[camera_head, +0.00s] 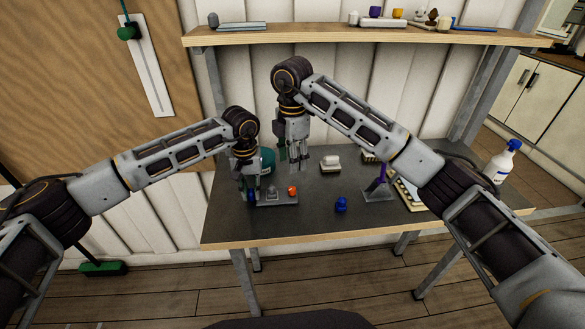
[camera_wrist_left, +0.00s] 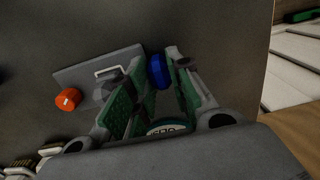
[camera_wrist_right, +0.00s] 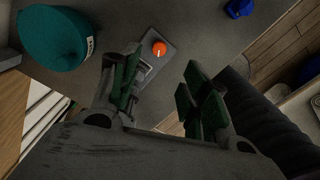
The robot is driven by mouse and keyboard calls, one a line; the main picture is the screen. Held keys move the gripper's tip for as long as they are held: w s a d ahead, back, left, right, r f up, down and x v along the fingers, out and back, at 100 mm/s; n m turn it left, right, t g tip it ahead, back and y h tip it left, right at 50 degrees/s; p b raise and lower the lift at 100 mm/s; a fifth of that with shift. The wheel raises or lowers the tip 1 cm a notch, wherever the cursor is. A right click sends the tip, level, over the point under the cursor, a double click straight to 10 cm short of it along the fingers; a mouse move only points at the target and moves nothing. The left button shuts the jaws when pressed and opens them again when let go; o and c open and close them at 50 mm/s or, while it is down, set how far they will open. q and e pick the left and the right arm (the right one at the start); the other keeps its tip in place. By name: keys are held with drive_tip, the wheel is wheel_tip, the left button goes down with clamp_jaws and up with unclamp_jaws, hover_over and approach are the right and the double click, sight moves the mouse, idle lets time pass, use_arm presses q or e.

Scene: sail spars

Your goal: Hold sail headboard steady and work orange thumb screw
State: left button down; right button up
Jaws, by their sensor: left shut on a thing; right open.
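The sail headboard is a flat grey plate (camera_head: 283,200) lying on the dark table; its bare surface also shows in the left wrist view (camera_wrist_left: 85,75). The orange thumb screw (camera_head: 292,190) stands toward its right end and shows clearly in the right wrist view (camera_wrist_right: 159,48). A blue piece (camera_wrist_left: 157,72) is at the plate's other end. My left gripper (camera_head: 246,197) is shut on this blue piece, with its green pads on either side. My right gripper (camera_head: 295,160) is open and empty, above and behind the plate, apart from the screw.
A teal round container (camera_wrist_right: 55,38) stands just behind the plate. A loose blue part (camera_head: 341,205) and a white block (camera_head: 330,163) lie to the right. A purple upright on a grey base (camera_head: 378,194) stands farther right, with a spray bottle (camera_head: 506,162) beyond.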

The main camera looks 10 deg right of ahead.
use_arm(q)
drive_tip(key=shift+f, duration=0.1)
idle(0.5)
drive_tip(key=c, duration=1.2)
unclamp_jaws()
drive_tip(key=shift+r, duration=0.2)
wheel_tip(320, 180, up, 12)
drive_tip(key=shift+f, duration=0.15)
